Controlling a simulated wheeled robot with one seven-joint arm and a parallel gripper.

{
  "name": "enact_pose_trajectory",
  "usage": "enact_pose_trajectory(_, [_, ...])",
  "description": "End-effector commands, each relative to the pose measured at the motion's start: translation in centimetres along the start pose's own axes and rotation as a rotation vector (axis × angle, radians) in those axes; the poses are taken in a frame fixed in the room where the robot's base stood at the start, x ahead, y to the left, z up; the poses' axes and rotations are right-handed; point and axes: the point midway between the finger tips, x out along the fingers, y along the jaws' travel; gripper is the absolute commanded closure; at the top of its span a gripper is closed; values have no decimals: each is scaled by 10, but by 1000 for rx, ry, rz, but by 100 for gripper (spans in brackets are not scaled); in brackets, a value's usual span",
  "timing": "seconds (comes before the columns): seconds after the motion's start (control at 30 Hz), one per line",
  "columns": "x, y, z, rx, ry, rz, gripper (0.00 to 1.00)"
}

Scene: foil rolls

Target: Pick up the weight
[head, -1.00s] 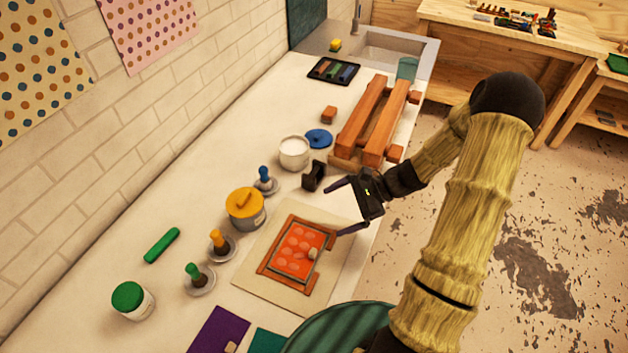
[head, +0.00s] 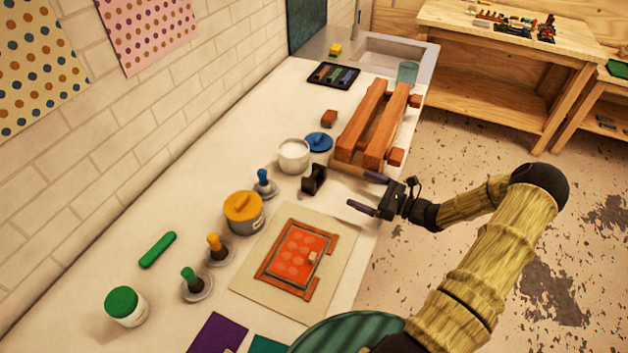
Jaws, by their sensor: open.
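A small black block (head: 314,179), apparently the weight, stands on the white counter between the white pot and the wooden press. It has a raised upper part and a lower front; fine detail is too small to tell. My gripper (head: 356,189) is open and empty, at the counter's right edge, to the right of the black block. Its two dark fingers point left toward the block, with a clear gap between them and it. Nothing hides the block.
A wooden press (head: 362,128) stands just behind the fingers. A white pot (head: 293,155) and blue lid (head: 319,141) stand behind the block.

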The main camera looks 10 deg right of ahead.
Motion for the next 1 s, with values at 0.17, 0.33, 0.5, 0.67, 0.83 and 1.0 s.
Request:
enact_pose_trajectory(0.17, [33, 2, -1, 0, -1, 5, 0])
enact_pose_trajectory(0.33, [63, 2, -2, 1, 0, 5, 0])
enact_pose_trajectory(0.5, [92, 2, -3, 0, 1, 4, 0])
enact_pose_trajectory(0.67, [109, 1, -2, -1, 1, 2, 0])
enact_pose_trajectory(0.83, [110, 1, -1, -1, 1, 1, 0])
enact_pose_trajectory(1.0, [111, 2, -1, 0, 1, 2, 0])
